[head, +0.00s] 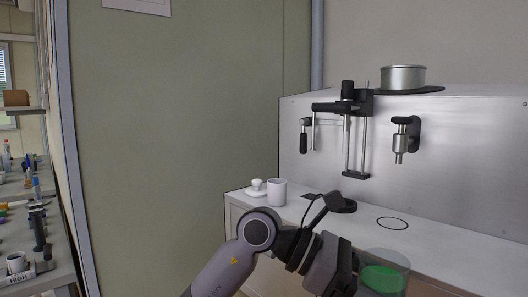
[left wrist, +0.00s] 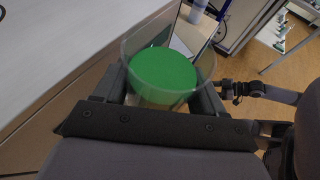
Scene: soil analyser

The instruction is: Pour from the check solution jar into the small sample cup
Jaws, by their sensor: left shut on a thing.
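A clear jar with bright green contents (head: 384,278) is at the bottom right of the head view. It also shows in the left wrist view (left wrist: 168,75), between the fingers. My left gripper (head: 345,277) is shut on the jar and holds it roughly upright in front of the counter. A white cup (head: 277,193) stands on the counter, left of and beyond the gripper. I cannot tell whether it is the small sample cup. In the left wrist view a dark gripper (left wrist: 232,90), apparently my right one, is small and its jaws are unclear.
A small white knobbed object (head: 257,188) stands beside the cup. A steel panel behind carries a black-and-metal fixture (head: 352,130), a nozzle (head: 401,140) and a metal pan (head: 402,78).

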